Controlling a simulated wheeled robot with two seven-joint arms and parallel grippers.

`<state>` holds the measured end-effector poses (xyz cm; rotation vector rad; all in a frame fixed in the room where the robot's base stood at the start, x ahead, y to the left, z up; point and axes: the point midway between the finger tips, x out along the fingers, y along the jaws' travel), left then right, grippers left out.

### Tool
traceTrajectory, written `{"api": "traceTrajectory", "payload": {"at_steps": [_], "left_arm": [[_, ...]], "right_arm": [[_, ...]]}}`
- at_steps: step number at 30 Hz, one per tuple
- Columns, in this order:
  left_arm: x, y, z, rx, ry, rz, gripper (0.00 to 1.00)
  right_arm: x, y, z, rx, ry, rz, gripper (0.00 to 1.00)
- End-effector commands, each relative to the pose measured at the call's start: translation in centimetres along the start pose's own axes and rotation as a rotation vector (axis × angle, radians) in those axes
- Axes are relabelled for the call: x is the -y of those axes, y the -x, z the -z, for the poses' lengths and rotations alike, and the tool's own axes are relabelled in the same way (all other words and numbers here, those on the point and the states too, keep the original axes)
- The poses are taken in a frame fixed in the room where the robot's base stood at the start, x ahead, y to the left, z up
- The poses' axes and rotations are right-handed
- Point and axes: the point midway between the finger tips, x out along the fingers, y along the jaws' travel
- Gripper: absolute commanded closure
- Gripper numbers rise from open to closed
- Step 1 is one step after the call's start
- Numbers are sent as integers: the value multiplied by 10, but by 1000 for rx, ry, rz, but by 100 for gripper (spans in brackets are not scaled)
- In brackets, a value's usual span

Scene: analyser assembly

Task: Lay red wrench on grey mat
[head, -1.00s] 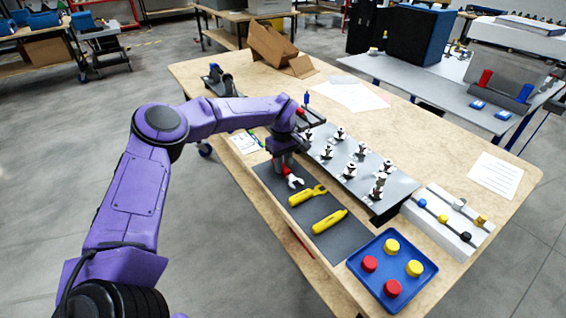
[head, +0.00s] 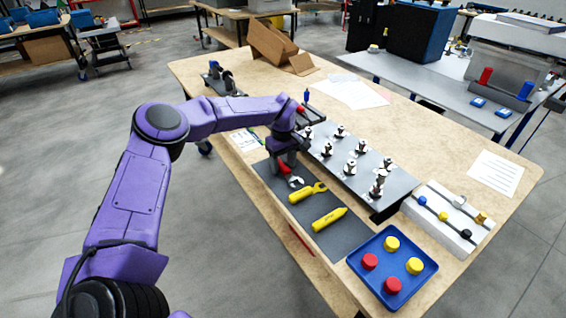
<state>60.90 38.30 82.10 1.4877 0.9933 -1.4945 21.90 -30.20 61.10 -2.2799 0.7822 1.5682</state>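The red wrench (head: 296,182) has a red handle and a silver open jaw. It is at the upper left end of the grey mat (head: 345,236), with its jaw pointing towards the yellow tools. My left gripper (head: 285,165) points down over the handle, low above the mat. Its fingers are dark and small here and partly cover the handle, so their opening does not show clearly. I cannot tell whether the wrench touches the mat. My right gripper is out of view.
Two yellow tools (head: 329,219) lie on the mat beside the wrench. A grey plate with several metal fittings (head: 349,167) stands to the right. A blue tray (head: 365,286) with red and yellow caps is at the near end. A white block (head: 445,222) holds dark cords.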

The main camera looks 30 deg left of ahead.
Motion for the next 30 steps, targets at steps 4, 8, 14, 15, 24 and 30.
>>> {"api": "traceTrajectory", "payload": {"at_steps": [4, 8, 14, 15, 24, 30], "left_arm": [[0, 2, 0, 0, 0, 0, 44], [-1, 22, 0, -1, 0, -4, 44], [-1, 71, 0, -3, 0, -3, 44], [-1, 80, 0, -2, -1, -3, 44], [0, 106, 0, 0, 0, 0, 44], [0, 105, 0, 0, 0, 0, 44]], "right_arm": [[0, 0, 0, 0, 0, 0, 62], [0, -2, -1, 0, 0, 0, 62], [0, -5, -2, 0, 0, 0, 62], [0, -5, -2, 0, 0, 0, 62], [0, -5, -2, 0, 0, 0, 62], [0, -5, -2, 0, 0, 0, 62]]}}
